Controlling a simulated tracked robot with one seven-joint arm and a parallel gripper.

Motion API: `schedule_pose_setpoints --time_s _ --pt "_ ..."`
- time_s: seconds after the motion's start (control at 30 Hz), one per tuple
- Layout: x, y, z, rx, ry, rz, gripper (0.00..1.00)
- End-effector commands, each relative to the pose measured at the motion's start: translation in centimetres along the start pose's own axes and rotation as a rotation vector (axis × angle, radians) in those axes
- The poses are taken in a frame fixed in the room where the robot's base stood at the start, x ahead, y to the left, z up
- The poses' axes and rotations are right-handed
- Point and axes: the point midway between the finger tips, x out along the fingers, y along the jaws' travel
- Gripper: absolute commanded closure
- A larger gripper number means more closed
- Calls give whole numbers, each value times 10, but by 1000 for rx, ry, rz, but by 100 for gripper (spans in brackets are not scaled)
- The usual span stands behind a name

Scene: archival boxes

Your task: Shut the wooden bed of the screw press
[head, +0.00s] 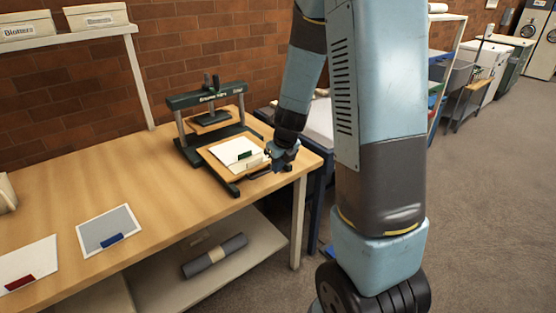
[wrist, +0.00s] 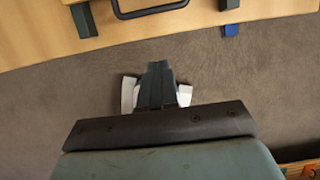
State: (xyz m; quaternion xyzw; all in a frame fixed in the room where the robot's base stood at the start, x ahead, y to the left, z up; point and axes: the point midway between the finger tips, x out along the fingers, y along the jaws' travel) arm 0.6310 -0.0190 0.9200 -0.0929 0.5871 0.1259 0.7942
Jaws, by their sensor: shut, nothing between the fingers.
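The screw press (head: 184,128) has a dark green frame and stands at the back right of the workbench. Its wooden bed (head: 218,152) is slid out toward the bench's front edge, clear of the platen (head: 210,118). White paper and a small dark green piece lie on it. My gripper (head: 270,152) is beside the bed's front right end; the arm partly hides that end. In the wrist view my gripper (wrist: 157,72) is shut and empty over the floor. A dark bar handle (wrist: 150,12) lies just beyond the fingertips, apart from them.
The wooden workbench (head: 110,185) carries a grey sheet with a blue tab (head: 108,229) and a white sheet with a red tab (head: 30,262). A grey roll (head: 215,255) lies on the lower shelf. Dark rail ends (wrist: 84,20) flank the handle. The floor at right is open.

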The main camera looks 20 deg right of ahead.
Motion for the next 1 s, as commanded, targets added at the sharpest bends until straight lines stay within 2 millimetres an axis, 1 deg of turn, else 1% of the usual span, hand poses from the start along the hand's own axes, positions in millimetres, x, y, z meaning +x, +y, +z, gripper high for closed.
schedule_pose_setpoints --time_s 0.03,0.2,0.47,0.7,0.87,1.0 --pt "7 -1 -1 2 3 1 100" --pt "26 -1 -1 2 2 1 100" --pt "47 -1 -1 1 1 1 100" --pt "59 0 23 -1 -1 0 100" --pt "64 0 33 -1 -1 0 100" --pt "65 0 35 -1 -1 0 100"
